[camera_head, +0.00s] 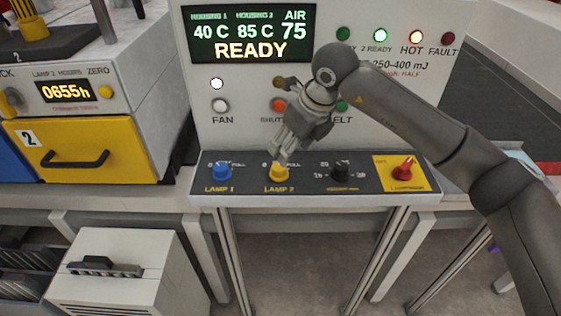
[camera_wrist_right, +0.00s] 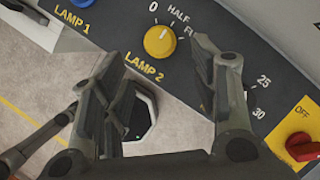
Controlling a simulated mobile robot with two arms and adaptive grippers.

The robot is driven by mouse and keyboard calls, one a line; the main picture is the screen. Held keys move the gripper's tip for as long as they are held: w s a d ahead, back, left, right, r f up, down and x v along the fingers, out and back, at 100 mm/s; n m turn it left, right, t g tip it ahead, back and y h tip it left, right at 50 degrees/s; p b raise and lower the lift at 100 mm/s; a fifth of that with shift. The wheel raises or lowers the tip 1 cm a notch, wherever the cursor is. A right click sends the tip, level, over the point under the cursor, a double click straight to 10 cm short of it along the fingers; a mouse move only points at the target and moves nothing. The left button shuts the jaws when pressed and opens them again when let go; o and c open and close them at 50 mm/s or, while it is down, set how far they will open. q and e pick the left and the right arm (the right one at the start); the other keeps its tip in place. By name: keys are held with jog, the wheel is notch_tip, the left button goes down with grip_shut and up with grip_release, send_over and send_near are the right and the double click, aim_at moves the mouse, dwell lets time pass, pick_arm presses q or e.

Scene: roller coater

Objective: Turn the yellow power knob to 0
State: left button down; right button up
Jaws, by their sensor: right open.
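The yellow power knob (camera_head: 279,172), labelled LAMP 2, sits on the dark sloping control strip, between the blue LAMP 1 knob and a black knob. In the right wrist view the yellow knob (camera_wrist_right: 160,41) shows a white mark pointing up and right, roughly toward HALF. The 0 is printed to the left of HALF. My right gripper (camera_head: 283,157) is just above and behind the knob in the head view. My left gripper is out of view.
The blue knob (camera_head: 222,171), black knob (camera_head: 340,173) and red knob (camera_head: 404,169) share the strip. Lit buttons and a READY display (camera_head: 250,33) are on the white panel behind. A yellow drawer (camera_head: 80,152) stands at left. The space in front of the strip is open.

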aim_at(279, 166)
jog(key=p+x, duration=0.2)
jog(key=x, duration=0.5)
jog(key=shift+a+f, duration=0.1)
jog(key=shift+a, duration=0.1)
jog(key=shift+w+a+f+p, duration=0.1)
jog(key=shift+f+p, duration=0.1)
jog(key=shift+f, duration=0.15)
jog(key=shift+w+a+f+p, duration=0.1)
jog(key=shift+f+p, duration=0.05)
jog(key=shift+f, duration=0.2)
